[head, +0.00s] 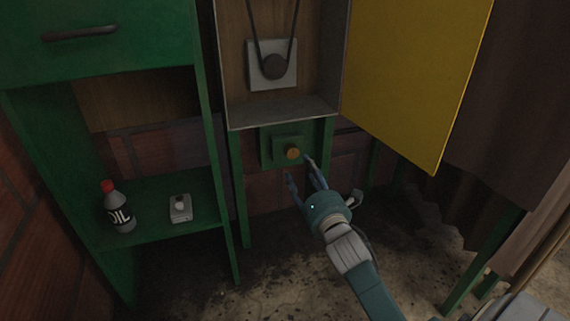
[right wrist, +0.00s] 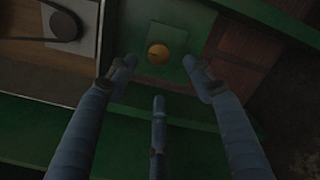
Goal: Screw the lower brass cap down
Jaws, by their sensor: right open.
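The brass cap (head: 292,152) sits on a green plate (head: 270,148) below the open cabinet. In the right wrist view the round cap (right wrist: 158,54) lies ahead of the fingertips, roughly midway between the two outer fingers. My right gripper (head: 302,172) is open and empty, just below and in front of the cap. Its fingers (right wrist: 160,80) are spread and appear apart from the cap. My left gripper is not in view.
The cabinet (head: 285,112) above holds a pulley (head: 274,66) with a belt. Its yellow door (head: 415,70) hangs open at right. A green shelf (head: 155,225) at left carries an oil bottle (head: 119,208) and a small grey box (head: 181,210). Green legs flank the cap's plate.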

